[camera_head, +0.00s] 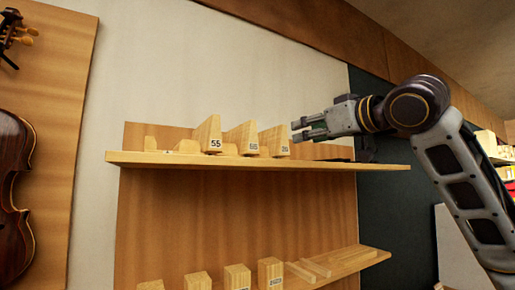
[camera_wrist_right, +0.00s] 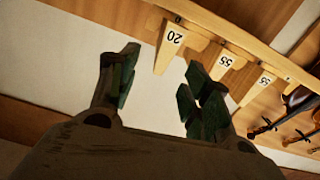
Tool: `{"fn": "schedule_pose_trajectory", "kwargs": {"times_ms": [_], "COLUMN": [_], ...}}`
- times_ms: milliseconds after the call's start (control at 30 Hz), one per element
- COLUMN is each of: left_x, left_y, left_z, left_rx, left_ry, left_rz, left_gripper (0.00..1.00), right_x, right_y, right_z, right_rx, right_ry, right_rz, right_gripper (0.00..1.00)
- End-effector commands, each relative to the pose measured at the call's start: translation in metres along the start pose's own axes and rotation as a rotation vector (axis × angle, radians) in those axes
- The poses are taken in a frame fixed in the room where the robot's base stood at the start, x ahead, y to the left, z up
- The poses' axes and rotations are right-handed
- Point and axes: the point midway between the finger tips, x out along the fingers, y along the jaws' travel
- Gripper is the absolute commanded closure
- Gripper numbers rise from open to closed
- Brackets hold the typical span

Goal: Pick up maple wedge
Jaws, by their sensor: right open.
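Several pale wooden wedges stand on the upper shelf (camera_head: 330,164). Three are tall: one labelled 55 (camera_head: 208,132) at left, a middle wedge (camera_head: 241,137), and a right wedge (camera_head: 275,139), whose label reads 20 in the right wrist view (camera_wrist_right: 168,46). I cannot tell which of them is the maple wedge. My right gripper (camera_head: 297,130) is open and empty, just right of the right wedge and apart from it. In the right wrist view its fingers (camera_wrist_right: 160,68) are spread, with the 20 wedge beyond them. My left gripper is out of view.
Smaller wooden pieces (camera_head: 187,146) sit at the left of the upper shelf. A lower shelf (camera_head: 365,256) carries several wooden blocks (camera_head: 238,277) and flat strips (camera_head: 306,270). A violin (camera_head: 14,190) hangs on a panel at the left. Space above the upper shelf is clear.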

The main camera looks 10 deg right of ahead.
Motion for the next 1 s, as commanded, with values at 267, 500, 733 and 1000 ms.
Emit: {"fn": "schedule_pose_trajectory", "kwargs": {"times_ms": [267,500,733,1000], "left_x": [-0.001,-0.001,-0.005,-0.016], "left_y": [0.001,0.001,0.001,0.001], "left_z": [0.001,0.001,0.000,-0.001], "left_rx": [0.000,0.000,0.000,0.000], "left_ry": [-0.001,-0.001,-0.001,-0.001], "left_rz": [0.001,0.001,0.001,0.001], "left_gripper": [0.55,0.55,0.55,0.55], "right_x": [-0.011,-0.010,0.001,0.034], "right_y": [-0.006,-0.006,-0.007,-0.007], "right_z": [-0.007,-0.007,-0.007,-0.009], "right_rx": [-0.014,-0.014,-0.013,-0.013], "right_ry": [0.004,0.004,0.001,0.002], "right_rz": [-0.002,-0.002,-0.003,-0.003], "right_gripper": [0.52,0.52,0.52,0.52]}}
